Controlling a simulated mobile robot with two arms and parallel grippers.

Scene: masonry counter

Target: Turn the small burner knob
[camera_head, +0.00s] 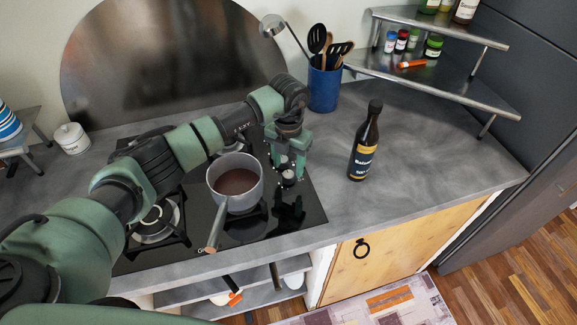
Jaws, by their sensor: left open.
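The black glass hob (312,208) is set in the grey counter. Small silver-and-black knobs stand in a row near its right edge; one knob (289,178) shows clearly, with another knob (284,161) just behind it. I cannot tell which is the small burner knob. My left gripper (287,172) points down over this row, open, its green fingers on either side of the knobs. Whether a finger touches a knob cannot be made out. My right gripper is out of view.
A grey saucepan (214,178) of brown liquid sits left of the gripper, handle toward the front. A dark bottle (365,145) stands to the right. A blue utensil pot (324,90) and metal corner shelf (430,78) are behind. The counter right of the bottle is clear.

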